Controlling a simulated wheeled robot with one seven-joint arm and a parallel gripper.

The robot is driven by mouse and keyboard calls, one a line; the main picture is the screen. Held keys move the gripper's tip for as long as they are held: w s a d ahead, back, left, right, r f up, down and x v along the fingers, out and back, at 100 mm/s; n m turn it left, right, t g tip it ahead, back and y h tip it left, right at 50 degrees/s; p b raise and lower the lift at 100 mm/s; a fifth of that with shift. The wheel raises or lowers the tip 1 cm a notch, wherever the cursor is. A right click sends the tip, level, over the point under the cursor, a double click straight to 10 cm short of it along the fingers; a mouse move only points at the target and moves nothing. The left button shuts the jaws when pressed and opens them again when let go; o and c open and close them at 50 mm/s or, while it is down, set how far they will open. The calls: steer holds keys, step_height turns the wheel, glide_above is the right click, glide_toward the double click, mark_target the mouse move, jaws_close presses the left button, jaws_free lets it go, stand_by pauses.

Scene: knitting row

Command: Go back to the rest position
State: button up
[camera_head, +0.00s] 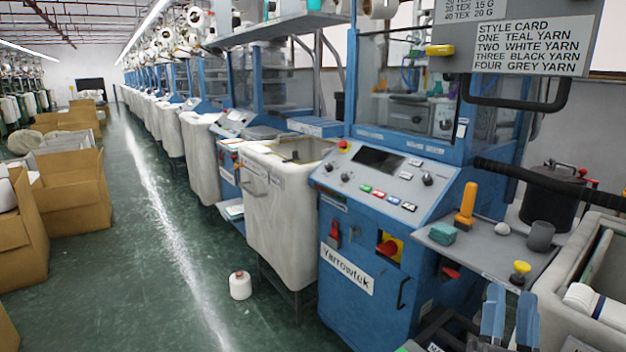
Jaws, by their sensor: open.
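My gripper (510,314) shows at the bottom right in the head view, its two blue fingers apart with nothing between them. It is low in front of the small grey side table (477,252) of the blue knitting machine (352,290). On that table are a teal block (442,233), an orange upright piece (466,206), a white ball (502,229) and a dark grey cup (540,236). A small yellow-topped piece (521,269) is at the table's front edge, just above my fingers. The lower part of my arm is cut off by the frame.
A pale bin (550,311) with a white roll (597,303) stands close to the right of my gripper. A white yarn cone (240,285) stands on the green floor. Cardboard boxes (77,202) line the left side.

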steer(key=s+f+n+g+y, duration=0.1)
steer(key=s+f+n+y, duration=0.65)
steer(key=s, duration=0.45)
steer(key=s+a+g+y, duration=0.1)
steer(key=s+a+g, duration=0.2)
steer(key=s, duration=1)
steer(key=s+a+n+g+y, duration=0.1)
steer(key=s+a+g, duration=0.3)
steer(key=s, duration=0.9)
steer(key=shift+s+g+y, duration=0.3)
steer(key=shift+g+y, duration=0.25)
steer(key=shift+g, duration=0.45)
steer(key=shift+f+n, duration=0.1)
steer(key=shift+n, duration=0.15)
